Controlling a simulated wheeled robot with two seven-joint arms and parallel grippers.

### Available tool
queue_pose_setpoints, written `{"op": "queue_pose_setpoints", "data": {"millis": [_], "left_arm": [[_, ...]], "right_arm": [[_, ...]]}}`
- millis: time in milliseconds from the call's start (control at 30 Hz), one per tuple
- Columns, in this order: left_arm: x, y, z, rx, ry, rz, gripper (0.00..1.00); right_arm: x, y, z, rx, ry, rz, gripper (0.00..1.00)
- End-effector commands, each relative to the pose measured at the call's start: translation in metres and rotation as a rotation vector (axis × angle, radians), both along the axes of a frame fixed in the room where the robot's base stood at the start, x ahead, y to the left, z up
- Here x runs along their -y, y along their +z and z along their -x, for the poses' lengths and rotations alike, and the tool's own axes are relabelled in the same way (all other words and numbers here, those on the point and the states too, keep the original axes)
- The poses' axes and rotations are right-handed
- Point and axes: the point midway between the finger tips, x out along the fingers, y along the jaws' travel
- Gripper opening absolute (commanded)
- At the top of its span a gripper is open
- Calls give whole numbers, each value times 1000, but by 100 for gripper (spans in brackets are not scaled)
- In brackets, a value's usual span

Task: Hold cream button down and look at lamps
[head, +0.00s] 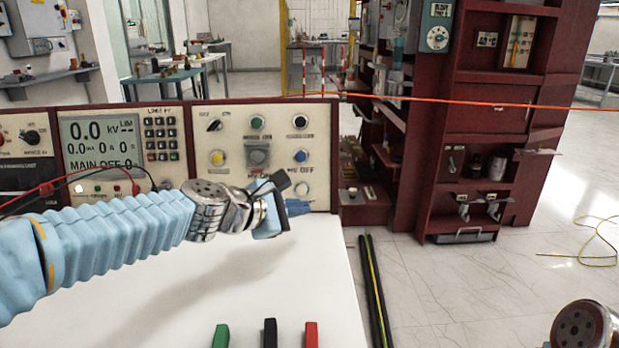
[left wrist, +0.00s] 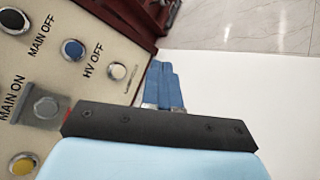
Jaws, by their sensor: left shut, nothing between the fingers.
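The cream button (left wrist: 117,71) is on the beige control panel, beside the "HV OFF" label and the blue button (left wrist: 72,50) in the left wrist view. In the head view the cream button (head: 301,188) shows low on the panel (head: 322,135), just above my left fingers. My left gripper (head: 298,207) is shut and empty, close to the panel. Its blue fingers (left wrist: 163,78) lie to the right of the cream button in the left wrist view, with a gap in the picture. A small white light (head: 80,188) glows under the meter display. My right gripper is out of view.
More panel buttons are green (head: 257,122), black (head: 300,121) and yellow (head: 217,157), with a covered one (head: 257,156) between. Green (head: 221,336), black (head: 270,333) and red (head: 311,334) pieces lie on the white tabletop (head: 190,295). The meter display (head: 97,143) is lit.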

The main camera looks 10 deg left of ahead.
Motion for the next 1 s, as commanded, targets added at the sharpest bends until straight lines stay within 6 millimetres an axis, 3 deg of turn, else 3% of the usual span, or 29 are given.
{"op": "queue_pose_setpoints", "data": {"millis": [533,1000], "left_arm": [[-1,-2,-5,0,0,1,0],[-18,-16,-62,-1,1,0,0]], "right_arm": [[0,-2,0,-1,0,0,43],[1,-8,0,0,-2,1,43]]}}
